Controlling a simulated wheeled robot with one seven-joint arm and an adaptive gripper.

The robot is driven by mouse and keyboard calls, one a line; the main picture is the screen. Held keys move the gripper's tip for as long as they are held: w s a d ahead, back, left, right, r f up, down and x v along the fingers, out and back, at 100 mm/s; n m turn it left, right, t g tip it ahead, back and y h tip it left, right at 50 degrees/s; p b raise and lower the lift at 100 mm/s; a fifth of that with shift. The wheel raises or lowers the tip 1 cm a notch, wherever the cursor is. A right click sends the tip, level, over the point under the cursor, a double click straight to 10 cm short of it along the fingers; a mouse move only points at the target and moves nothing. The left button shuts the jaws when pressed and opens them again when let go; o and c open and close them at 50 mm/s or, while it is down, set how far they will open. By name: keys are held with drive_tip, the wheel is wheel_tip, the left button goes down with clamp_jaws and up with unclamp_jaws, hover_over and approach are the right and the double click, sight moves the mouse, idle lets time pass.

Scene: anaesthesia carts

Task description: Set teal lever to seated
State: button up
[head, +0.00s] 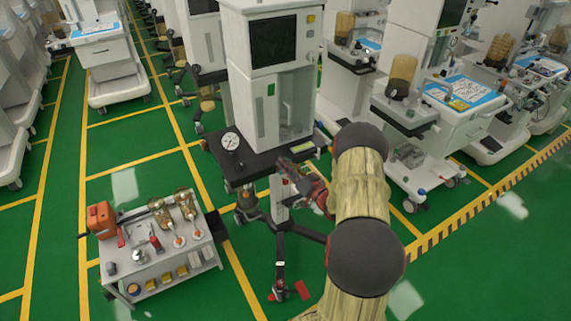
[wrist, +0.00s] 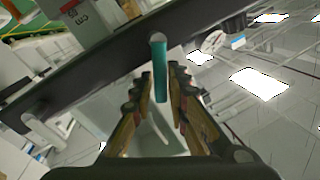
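The teal lever (wrist: 160,84) shows in the wrist view as a short teal bar with a pale grey end, just ahead of and between my fingertips. My gripper (wrist: 161,88) is open, with one finger on each side of the lever and visible space between. I cannot tell whether either finger touches it. In the head view my gripper (head: 296,172) is at the front edge of the dark shelf of the central cart (head: 268,75). The lever cannot be made out in the head view. Its seating cannot be told.
A round gauge (head: 230,142) stands on the dark shelf (head: 252,160). A low trolley (head: 170,268) with an orange case (head: 101,219) and flasks stands at the left. More carts (head: 440,110) stand close on the right. Green floor is open at the front left.

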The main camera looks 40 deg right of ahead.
drive_tip(key=shift+o, duration=1.2)
drive_tip(key=shift+s, duration=0.15)
drive_tip(key=s, duration=1.1)
drive_tip(key=shift+s+a+f, duration=0.3)
drive_tip(key=shift+s+f, duration=0.05)
drive_tip(key=shift+f, duration=0.05)
